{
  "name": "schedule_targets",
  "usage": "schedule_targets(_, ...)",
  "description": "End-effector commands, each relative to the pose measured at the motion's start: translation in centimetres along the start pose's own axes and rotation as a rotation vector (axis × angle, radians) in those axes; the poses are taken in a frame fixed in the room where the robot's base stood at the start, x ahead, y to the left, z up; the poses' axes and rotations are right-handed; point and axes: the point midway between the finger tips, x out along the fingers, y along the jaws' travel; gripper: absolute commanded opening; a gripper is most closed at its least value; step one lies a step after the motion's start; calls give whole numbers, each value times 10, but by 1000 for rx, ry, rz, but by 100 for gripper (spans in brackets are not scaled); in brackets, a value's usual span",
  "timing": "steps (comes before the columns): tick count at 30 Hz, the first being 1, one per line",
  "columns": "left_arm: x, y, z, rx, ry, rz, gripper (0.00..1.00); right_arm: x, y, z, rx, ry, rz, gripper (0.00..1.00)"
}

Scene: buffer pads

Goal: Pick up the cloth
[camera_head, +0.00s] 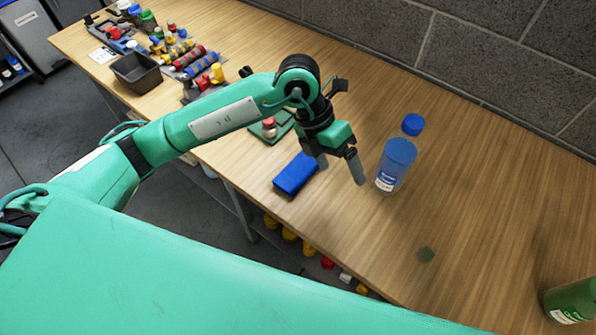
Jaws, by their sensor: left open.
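A blue folded block that looks like the cloth (296,174) lies flat on the wooden table (470,210) by its front edge. My left gripper (340,170) points down just to the right of the cloth, its fingers apart with nothing seen between them. The nearer-left finger is close to the cloth's upper right end. I cannot tell whether it touches. My right gripper is not in view.
A bottle with blue contents and a blue cap (396,162) stands close right of the left gripper. A green bottle (572,302) stands at lower right. A grey bin (137,73) and several parts are far left.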

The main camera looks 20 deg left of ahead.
Motion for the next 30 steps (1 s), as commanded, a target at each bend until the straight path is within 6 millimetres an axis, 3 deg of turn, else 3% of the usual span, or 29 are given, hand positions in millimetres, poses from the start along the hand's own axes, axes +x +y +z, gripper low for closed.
schedule_targets(1,-9,21,2,-17,15,112,85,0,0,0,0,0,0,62)
schedule_targets(4,-26,57,2,-61,45,300,85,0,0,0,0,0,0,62)
schedule_targets(7,-42,79,2,-99,61,427,85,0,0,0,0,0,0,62)
schedule_targets(11,-50,94,0,-127,73,504,85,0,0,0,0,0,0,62)
schedule_targets(14,-42,101,-2,-133,76,517,85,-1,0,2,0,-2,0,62)
schedule_targets(24,12,131,-8,-131,77,513,85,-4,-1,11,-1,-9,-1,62)
schedule_targets(30,24,138,-9,-130,75,513,85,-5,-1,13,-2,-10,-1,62)
